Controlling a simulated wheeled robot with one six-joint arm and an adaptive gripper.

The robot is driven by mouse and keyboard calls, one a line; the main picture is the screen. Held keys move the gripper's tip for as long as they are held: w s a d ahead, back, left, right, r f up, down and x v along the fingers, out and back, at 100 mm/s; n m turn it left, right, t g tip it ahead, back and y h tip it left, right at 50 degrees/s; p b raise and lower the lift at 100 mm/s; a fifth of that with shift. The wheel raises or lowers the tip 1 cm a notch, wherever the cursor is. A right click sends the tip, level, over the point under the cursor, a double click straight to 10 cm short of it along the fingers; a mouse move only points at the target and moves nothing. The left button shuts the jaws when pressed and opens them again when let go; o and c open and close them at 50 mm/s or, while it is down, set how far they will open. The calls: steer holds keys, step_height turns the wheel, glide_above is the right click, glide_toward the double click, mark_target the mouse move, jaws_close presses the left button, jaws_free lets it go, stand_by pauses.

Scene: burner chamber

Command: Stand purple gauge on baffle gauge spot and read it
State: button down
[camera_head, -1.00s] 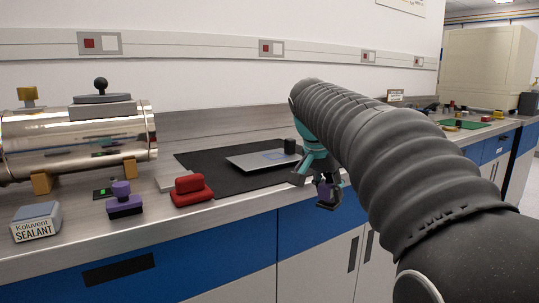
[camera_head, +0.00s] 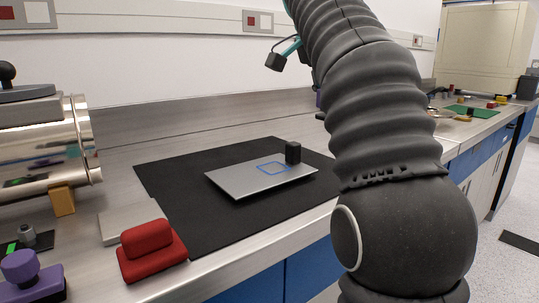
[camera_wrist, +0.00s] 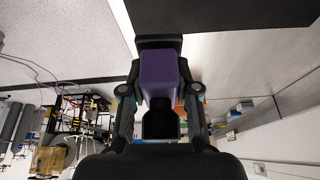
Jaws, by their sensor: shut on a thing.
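In the wrist view my gripper (camera_wrist: 160,95) is shut on the purple gauge (camera_wrist: 158,70), a purple block with dark ends between the two fingers. In the head view part of my gripper (camera_head: 285,54) shows high above the bench, mostly hidden behind my arm; the held gauge is barely visible there. The baffle (camera_head: 235,182), a flat silver plate, lies on a black mat. Its gauge spot, a blue square outline (camera_head: 271,168), is empty. A black knob (camera_head: 293,152) stands beside the outline on the plate. No gauge reading is visible.
A red block (camera_head: 150,250) and a thin grey plate (camera_head: 125,217) sit left of the black mat (camera_head: 180,180). Another purple knobbed block (camera_head: 25,275) stands at the lower left. A shiny cylinder (camera_head: 50,140) is behind it. The mat around the baffle is clear.

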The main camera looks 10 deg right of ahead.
steer(key=w+a+f, duration=0.1)
steer(key=a+f, duration=0.1)
steer(key=a, duration=0.1)
steer(key=w+a+f, duration=0.2)
steer(key=a, duration=0.1)
steer(key=w+a+f, duration=0.1)
steer(key=a+f, duration=0.1)
steer(key=a, duration=0.2)
steer(key=shift+w+f, duration=0.2)
steer(key=shift+f, duration=2.05)
steer(key=shift+f, duration=0.1)
steer(key=c, duration=0.8)
jaws_free()
steer(key=shift+c, duration=0.2)
